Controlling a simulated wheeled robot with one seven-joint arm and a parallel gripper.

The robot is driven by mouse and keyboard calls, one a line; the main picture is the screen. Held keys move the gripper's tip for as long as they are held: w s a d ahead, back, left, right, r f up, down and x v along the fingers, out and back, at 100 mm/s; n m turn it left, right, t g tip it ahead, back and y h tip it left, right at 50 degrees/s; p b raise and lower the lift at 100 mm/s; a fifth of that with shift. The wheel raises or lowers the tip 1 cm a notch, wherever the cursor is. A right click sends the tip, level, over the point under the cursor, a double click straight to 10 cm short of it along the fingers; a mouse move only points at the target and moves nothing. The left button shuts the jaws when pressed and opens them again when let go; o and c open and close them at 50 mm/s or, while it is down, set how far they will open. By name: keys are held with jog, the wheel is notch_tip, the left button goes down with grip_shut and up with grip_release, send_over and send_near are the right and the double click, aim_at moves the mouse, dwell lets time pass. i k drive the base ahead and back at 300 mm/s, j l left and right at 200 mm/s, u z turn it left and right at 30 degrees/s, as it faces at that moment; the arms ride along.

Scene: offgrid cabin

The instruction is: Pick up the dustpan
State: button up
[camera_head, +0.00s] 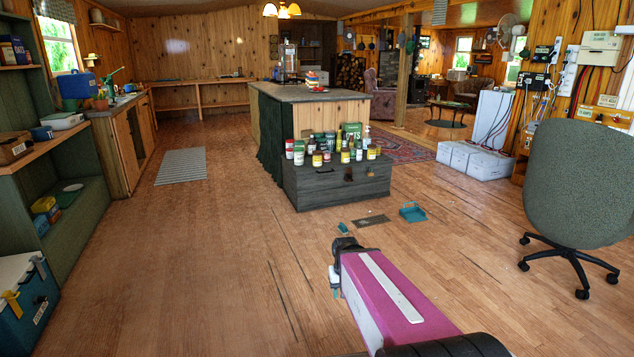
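A blue dustpan (412,213) lies on the wooden floor in the head view, right of the picture's middle, in front of the dark chest. My arm reaches in from the bottom right, with a pink link. My gripper (336,283) seems to be at the far end of the arm, mostly hidden by the link and small in view. I cannot tell whether its fingers are open or shut. It is apart from the dustpan, to the left of it and nearer to me in the picture.
A dark flat piece (371,220) and a small teal item (343,228) lie left of the dustpan. A dark chest (340,185) bears several jars and cans. An office chair (580,185) stands at right.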

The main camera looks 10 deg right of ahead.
aim_at(413, 214)
jog(key=i+l+z, duration=0.15)
jog(key=i+z, duration=0.2)
jog(key=i, duration=0.35)
jog(key=i+z, duration=0.35)
jog(key=i, duration=0.35)
jog(key=i+j+z, duration=0.2)
jog(key=i+z, duration=0.2)
jog(key=i, duration=0.3)
jog(key=i+z, duration=0.2)
jog(key=i, duration=2)
